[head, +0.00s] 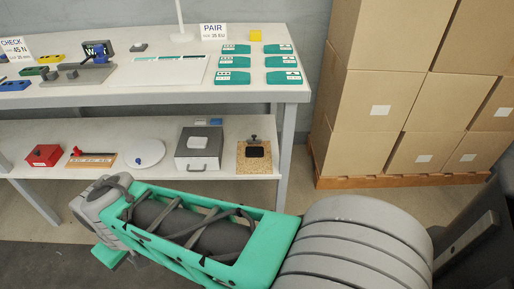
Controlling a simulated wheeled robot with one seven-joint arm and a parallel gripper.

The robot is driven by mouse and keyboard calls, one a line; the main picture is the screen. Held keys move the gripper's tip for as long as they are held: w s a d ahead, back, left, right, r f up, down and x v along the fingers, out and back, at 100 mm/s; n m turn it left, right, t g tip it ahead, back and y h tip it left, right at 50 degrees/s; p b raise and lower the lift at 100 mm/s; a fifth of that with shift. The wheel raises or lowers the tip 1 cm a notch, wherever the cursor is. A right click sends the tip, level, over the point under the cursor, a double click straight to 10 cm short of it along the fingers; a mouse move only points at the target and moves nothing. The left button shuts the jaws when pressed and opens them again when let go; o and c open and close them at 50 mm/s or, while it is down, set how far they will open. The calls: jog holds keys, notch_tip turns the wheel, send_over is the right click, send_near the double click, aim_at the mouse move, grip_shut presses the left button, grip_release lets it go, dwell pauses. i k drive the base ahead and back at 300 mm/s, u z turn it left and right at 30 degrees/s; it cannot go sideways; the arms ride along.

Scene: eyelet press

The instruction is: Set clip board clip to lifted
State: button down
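A tan speckled board (254,168), which looks like the clip board, lies at the right end of the lower shelf in the head view. A small dark clip-like part (254,139) stands at its back edge. A black rectangular piece (255,152) lies on the board in front of it. The part is too small to tell whether the clip is lifted or down. My arm crosses the foreground below the shelf, apart from the board.
The lower shelf (210,182) also holds a grey box (198,150), a white disc (145,154) and a red box (44,155). The upper table (230,95) overhangs it, with a leg (287,135) right of the board. Stacked cartons (375,105) stand at right.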

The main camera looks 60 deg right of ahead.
aim_at(254, 136)
jog(key=z, duration=0.2)
jog(key=k, duration=0.3)
jog(key=u, duration=0.45)
jog(key=i, duration=0.8)
jog(key=z, duration=0.95)
jog(key=i, duration=0.4)
jog(key=z, duration=0.3)
